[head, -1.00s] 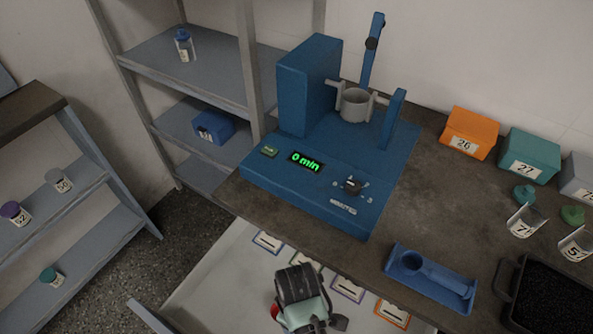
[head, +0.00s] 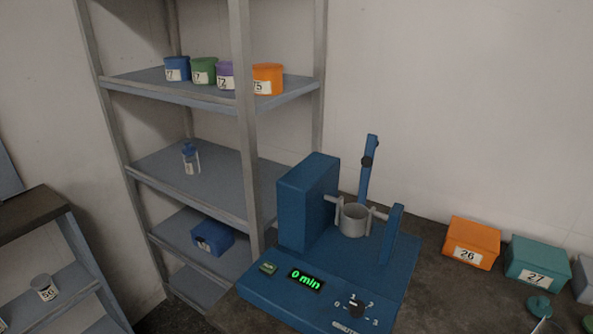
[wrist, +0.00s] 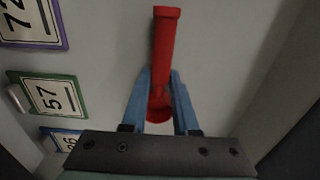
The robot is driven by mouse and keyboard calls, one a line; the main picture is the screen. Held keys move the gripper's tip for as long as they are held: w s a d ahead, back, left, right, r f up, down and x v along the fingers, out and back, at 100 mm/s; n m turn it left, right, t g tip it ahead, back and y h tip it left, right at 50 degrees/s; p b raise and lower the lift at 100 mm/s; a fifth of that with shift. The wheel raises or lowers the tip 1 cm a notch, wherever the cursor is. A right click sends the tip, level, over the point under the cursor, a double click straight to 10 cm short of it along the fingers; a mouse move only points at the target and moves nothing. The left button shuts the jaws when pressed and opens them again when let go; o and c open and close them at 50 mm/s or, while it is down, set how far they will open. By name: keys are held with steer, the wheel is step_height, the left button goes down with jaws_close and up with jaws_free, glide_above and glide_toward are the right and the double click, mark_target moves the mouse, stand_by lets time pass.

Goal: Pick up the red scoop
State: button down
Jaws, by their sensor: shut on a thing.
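The red scoop (wrist: 165,50) shows in the wrist view, its long straight part pointing up the picture. My gripper (wrist: 160,85) is shut on the red scoop, with one blue finger on each side of it. The scoop's lower end lies between the fingers, close to the dark gripper body. I cannot tell from this view whether the scoop touches the pale surface behind it. Neither the scoop nor my gripper shows in the head view.
Labelled frames, purple (wrist: 32,22), green (wrist: 48,95) and blue (wrist: 62,138), lie on the pale surface at left. The blue sieve shaker (head: 310,205) stands on the dark bench, with orange (head: 471,247) and teal (head: 538,262) boxes to its right. Grey shelving (head: 180,165) stands behind.

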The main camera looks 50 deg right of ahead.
steer(key=shift+r, duration=0.1)
step_height(320, 180, up, 10)
steer(key=p, duration=0.2)
stand_by(0.3)
steer(key=c, duration=1.3)
jaws_free()
jaws_close()
